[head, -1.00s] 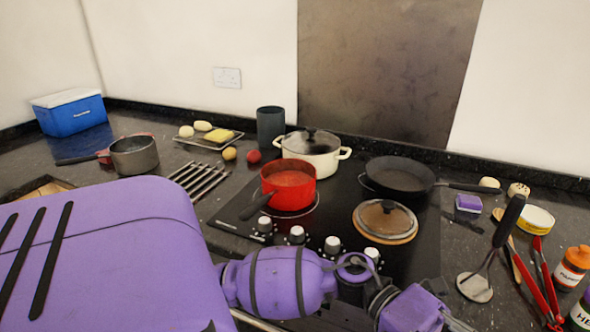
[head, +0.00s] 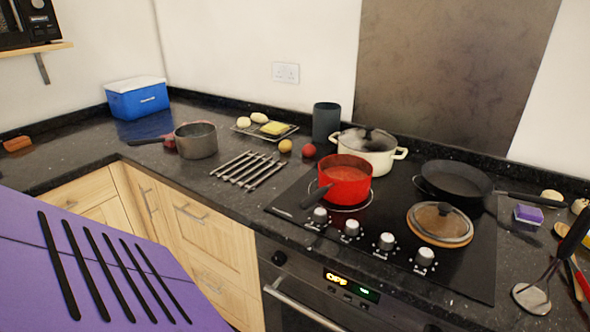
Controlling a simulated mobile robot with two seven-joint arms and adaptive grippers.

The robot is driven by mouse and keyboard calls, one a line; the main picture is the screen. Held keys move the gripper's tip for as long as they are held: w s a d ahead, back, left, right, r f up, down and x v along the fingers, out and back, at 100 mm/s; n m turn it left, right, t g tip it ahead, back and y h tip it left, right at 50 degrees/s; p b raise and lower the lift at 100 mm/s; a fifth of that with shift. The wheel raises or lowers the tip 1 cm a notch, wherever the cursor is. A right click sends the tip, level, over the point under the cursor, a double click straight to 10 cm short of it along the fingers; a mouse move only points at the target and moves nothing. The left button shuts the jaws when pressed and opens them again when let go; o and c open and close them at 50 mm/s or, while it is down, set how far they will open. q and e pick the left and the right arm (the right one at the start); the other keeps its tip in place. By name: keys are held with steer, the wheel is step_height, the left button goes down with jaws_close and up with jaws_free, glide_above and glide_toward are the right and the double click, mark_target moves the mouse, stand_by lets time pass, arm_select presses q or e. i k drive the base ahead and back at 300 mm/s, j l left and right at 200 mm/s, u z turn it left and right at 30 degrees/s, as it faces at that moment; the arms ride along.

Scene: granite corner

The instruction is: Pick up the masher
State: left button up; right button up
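The masher (head: 531,297) is at the right edge of the head view. It has a black handle slanting up to the right and a flat round metal head. It rests on the dark counter to the right of the hob, by the red-handled tongs (head: 577,282). The top of its handle is close to the picture's edge. Neither of my grippers is in view.
The hob (head: 478,277) holds a red saucepan (head: 345,183), a cream pot (head: 369,161), a black frying pan (head: 453,181) and a glass lid (head: 440,224). A grey pot (head: 197,141), metal rack (head: 248,169) and blue cool box (head: 139,101) stand left. The oven (head: 300,300) is below.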

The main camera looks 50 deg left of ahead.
mark_target(531, 299)
steer(key=i+j+u, duration=0.1)
steer(key=u, duration=0.25)
steer(key=i+j+u, duration=0.2)
steer(key=u, duration=0.2)
steer(key=i+j+u, duration=0.15)
steer(key=u, duration=0.2)
steer(key=i+j, duration=0.15)
steer(key=i, duration=0.15)
steer(key=k+j+z, duration=0.1)
steer(key=j+z, duration=0.25)
steer(key=k+j+z, duration=0.15)
steer(key=j+z, duration=0.15)
steer(key=i+l, duration=0.25)
steer(key=l, duration=0.3)
